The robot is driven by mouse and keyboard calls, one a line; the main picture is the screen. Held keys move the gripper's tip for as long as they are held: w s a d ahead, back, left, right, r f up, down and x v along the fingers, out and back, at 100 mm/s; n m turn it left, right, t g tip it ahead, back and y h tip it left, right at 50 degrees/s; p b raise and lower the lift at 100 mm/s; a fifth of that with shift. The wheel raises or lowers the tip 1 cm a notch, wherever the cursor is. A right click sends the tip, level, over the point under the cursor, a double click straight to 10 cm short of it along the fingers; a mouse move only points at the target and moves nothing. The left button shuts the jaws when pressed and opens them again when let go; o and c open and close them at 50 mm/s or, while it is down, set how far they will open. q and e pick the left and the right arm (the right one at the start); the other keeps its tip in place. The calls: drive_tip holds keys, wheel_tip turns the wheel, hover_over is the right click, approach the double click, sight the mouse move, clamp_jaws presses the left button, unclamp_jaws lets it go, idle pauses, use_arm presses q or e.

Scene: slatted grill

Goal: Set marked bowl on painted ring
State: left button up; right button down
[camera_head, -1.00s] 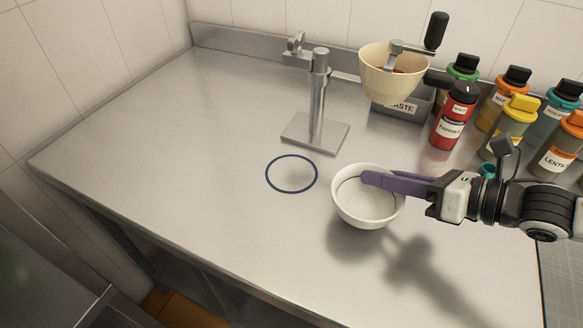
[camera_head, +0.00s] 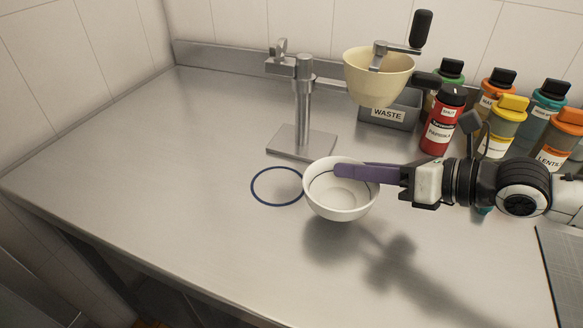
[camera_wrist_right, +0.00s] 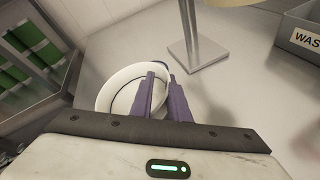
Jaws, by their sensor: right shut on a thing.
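A white bowl (camera_head: 340,203) with a dark line around its inside hangs above the metal counter, its shadow below it to the right. My right gripper (camera_head: 342,172) comes in from the right and is shut on the bowl's rim with its purple fingers. The bowl also shows in the right wrist view (camera_wrist_right: 118,92), between and beyond the fingers (camera_wrist_right: 158,84). The painted ring (camera_head: 258,198), a dark blue outline on the counter, lies just left of the bowl. The bowl hides a little of its right edge. My left gripper is not in view.
A metal stand (camera_head: 303,110) on a square base is behind the bowl. It carries a cream bowl (camera_head: 375,78) with a crank, over a grey waste bin (camera_head: 398,112). Several bottles, including a red one (camera_head: 440,125), stand at the right. The counter's left side is clear.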

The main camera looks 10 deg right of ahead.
drive_tip(key=w+a, duration=0.3)
drive_tip(key=w+a+p, duration=0.1)
drive_tip(key=w+a, duration=0.2)
drive_tip(key=w+a+p, duration=0.1)
drive_tip(key=w+a, duration=0.2)
drive_tip(key=shift+w+r, duration=0.3)
drive_tip(key=shift+w, duration=0.1)
drive_tip(key=shift+f+p, duration=0.3)
drive_tip(key=shift+f, duration=1.5)
drive_tip(key=c, duration=1.7)
unclamp_jaws()
drive_tip(key=shift+f, duration=0.1)
drive_tip(key=shift+o, duration=0.2)
drive_tip(key=shift+d, duration=0.1)
drive_tip(key=b+v, duration=0.1)
drive_tip(key=v, duration=1.1)
drive_tip(key=shift+s+b, duration=0.1)
drive_tip(key=shift+b, duration=0.2)
